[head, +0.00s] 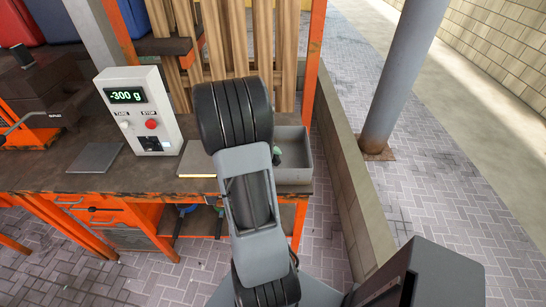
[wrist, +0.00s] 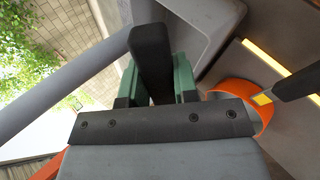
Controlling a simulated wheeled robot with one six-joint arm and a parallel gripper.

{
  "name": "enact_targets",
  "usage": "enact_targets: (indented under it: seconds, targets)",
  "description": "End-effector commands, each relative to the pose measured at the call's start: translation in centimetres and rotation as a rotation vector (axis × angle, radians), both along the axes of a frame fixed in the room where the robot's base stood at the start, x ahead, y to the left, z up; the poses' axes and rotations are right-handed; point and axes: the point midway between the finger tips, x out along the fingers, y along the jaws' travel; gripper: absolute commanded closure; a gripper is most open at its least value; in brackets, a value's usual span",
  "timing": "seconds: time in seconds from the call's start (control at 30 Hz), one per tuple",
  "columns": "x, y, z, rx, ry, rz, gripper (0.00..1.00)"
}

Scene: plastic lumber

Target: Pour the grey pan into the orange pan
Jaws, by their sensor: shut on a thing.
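In the wrist view my gripper (wrist: 158,85) has green fingers closed on a dark bar-like handle (wrist: 150,50), which I take for the grey pan's handle. The grey pan's bowl cannot be made out. The orange pan (wrist: 236,88) shows at the right of the wrist view, partly hidden by my gripper's body. Its dark handle (wrist: 296,84) with a yellow mark points right. In the head view my arm hides the orange pan, and only a bit of green finger (head: 277,155) shows.
A grey bin (head: 295,162) stands at the bench's right end, and its rim is close beside my fingers in the wrist view (wrist: 215,22). A scale display (head: 140,110) reads -300 g, with a bare metal plate (head: 95,157) to its left. A low wall (head: 350,185) runs right of the bench.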

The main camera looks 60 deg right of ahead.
Motion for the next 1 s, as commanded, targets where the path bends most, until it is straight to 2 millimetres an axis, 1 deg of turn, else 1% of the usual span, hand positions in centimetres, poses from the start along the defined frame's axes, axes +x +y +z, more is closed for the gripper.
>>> enact_targets:
  seconds: [0.53,1.0]
  targets:
    - [1.0,1.2,0.1,-0.211,0.163,0.002,1.0]
    - [1.4,1.6,0.2,-0.291,0.223,0.002,1.0]
